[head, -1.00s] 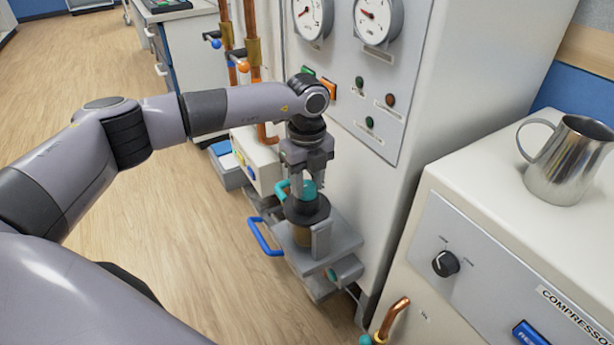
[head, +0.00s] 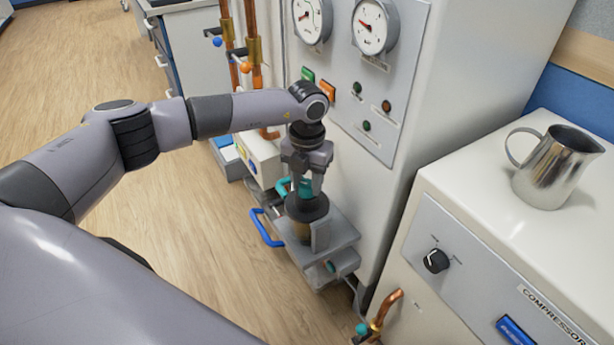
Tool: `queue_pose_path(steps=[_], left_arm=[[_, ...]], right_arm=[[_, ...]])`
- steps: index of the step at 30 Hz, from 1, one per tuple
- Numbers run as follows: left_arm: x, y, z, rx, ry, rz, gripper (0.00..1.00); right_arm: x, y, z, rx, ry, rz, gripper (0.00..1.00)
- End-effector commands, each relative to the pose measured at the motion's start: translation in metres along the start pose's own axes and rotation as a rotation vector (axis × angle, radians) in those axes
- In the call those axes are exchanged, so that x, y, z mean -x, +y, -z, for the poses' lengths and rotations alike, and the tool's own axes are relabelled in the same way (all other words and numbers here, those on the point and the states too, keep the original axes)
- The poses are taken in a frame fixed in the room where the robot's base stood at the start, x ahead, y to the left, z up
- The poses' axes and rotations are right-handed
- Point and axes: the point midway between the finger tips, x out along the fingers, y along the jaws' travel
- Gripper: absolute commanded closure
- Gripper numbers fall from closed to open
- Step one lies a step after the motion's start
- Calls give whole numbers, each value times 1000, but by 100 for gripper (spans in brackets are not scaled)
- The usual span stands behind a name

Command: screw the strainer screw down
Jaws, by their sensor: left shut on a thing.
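The strainer screw (head: 305,187) is a teal knob on top of a dark round strainer cap (head: 307,208). The strainer stands upright on a grey bracket shelf (head: 335,246) at the foot of the white cabinet. My left gripper (head: 306,186) points straight down from above and is shut on the teal screw. Its fingers cover part of the knob. How far the screw is seated is hidden. My right gripper is not in the head view.
A blue handle (head: 266,229) sticks out left of the shelf. Copper pipes (head: 254,50) with small valves run up behind my left arm. The cabinet panel with gauges (head: 375,25) is close on the right. A metal jug (head: 556,168) stands on the compressor (head: 480,205).

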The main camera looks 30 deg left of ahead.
Motion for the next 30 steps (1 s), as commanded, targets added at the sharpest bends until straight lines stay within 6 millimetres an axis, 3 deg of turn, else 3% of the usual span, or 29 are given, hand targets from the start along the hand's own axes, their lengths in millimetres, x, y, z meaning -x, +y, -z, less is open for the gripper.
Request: queue_pose_path(steps=[30], left_arm=[[0,0,0,-967,1,1,93]], right_arm=[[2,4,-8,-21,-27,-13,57]])
